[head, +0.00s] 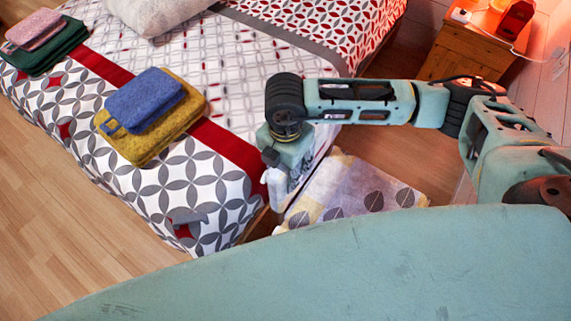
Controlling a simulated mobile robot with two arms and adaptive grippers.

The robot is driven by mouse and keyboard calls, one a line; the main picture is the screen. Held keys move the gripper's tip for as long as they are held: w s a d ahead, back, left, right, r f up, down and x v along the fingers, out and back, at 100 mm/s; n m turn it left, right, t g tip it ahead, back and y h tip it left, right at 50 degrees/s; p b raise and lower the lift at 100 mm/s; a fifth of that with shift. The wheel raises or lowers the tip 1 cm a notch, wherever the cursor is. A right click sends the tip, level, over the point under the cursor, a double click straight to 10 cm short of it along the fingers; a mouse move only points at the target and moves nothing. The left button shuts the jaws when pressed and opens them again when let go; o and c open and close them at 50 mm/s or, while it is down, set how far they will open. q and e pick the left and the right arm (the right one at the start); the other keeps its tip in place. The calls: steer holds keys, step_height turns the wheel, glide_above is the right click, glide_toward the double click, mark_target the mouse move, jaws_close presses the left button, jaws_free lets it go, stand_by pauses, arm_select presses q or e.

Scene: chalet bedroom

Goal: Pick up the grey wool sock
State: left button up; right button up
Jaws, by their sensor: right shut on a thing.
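My right gripper (278,205) points down beside the near right corner of the bed. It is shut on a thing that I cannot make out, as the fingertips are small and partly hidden. I cannot make out a grey wool sock anywhere in the head view. A small greyish patch (187,215) shows on the side of the bedspread, too unclear to name. My left gripper is not in view.
The bed (170,160) carries yellow cloth (150,140) under blue cloth (145,98), and green (45,55) and pink folded cloths (35,30). Leaf-patterned fabric (350,190) lies right of my gripper. A wooden nightstand (470,45) stands behind. Wooden floor (70,240) is clear at left.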

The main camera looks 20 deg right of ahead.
step_height(320, 180, up, 18)
steer(key=b, duration=0.1)
stand_by(0.5)
steer(key=shift+f, duration=0.1)
steer(key=d+m, duration=0.3)
steer(key=m, duration=0.9)
steer(key=w+d+r+m, duration=0.1)
steer(key=d+m, duration=0.3)
steer(key=m, duration=0.9)
steer(key=shift+w+d+r+m, duration=0.15)
steer(key=shift+w+d+m, duration=0.05)
steer(key=shift+w+m, duration=0.1)
